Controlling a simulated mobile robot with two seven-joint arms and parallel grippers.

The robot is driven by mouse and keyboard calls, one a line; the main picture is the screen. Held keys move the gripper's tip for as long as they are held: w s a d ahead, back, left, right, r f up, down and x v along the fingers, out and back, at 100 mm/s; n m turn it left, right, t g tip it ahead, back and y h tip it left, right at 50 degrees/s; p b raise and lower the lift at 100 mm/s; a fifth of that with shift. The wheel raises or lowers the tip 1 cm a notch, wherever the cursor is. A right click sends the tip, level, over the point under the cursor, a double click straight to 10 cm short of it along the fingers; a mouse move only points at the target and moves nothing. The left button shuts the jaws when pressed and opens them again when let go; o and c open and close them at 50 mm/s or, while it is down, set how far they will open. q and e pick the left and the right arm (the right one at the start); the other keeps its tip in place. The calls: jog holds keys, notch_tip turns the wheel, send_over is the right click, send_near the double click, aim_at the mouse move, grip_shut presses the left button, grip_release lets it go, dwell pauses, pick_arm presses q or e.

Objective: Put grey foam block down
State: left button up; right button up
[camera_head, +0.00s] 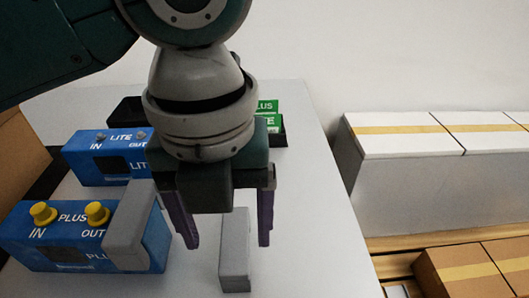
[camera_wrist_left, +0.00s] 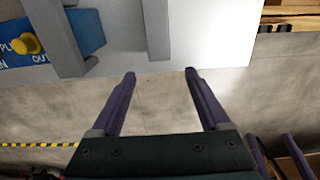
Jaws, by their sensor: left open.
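My left gripper (camera_head: 228,243) is open above the white table, its two purple fingers pointing down and apart. A grey foam block (camera_head: 234,258) stands on the table and shows between the fingers in the head view. In the left wrist view this block (camera_wrist_left: 156,30) lies beyond the open, empty fingertips (camera_wrist_left: 160,73), with a gap to them. A second grey foam block (camera_head: 128,230) sits against the right end of the blue PLUS box (camera_head: 60,240); it also shows in the wrist view (camera_wrist_left: 55,35). My right gripper (camera_wrist_left: 268,138) shows at the wrist view's lower right, its fingers apart.
A blue LITE box (camera_head: 85,165) stands behind the PLUS box, which has yellow knobs. Green labelled packs (camera_head: 268,115) in a dark holder are partly behind my arm. White cartons (camera_head: 400,135) and brown cartons (camera_head: 470,270) stand right of the table. The table's right side is clear.

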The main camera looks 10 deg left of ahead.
pick_arm(q)
jog(key=s+d+n+t+h, duration=0.1)
jog(key=s+d+n+h, duration=0.3)
jog(key=n, duration=0.8)
jog(key=s+a+f+n+t+y, duration=0.1)
jog(key=s+a+n, duration=0.3)
jog(key=n, duration=0.5)
jog(key=s+a+f+n+t+y, duration=0.1)
jog(key=s+a+n, duration=0.3)
jog(key=a+n, duration=0.5)
jog(key=shift+a+n+t+y, duration=0.3)
jog(key=shift+n+y, duration=0.1)
jog(key=shift+y, duration=0.5)
jog(key=shift+f, duration=0.1)
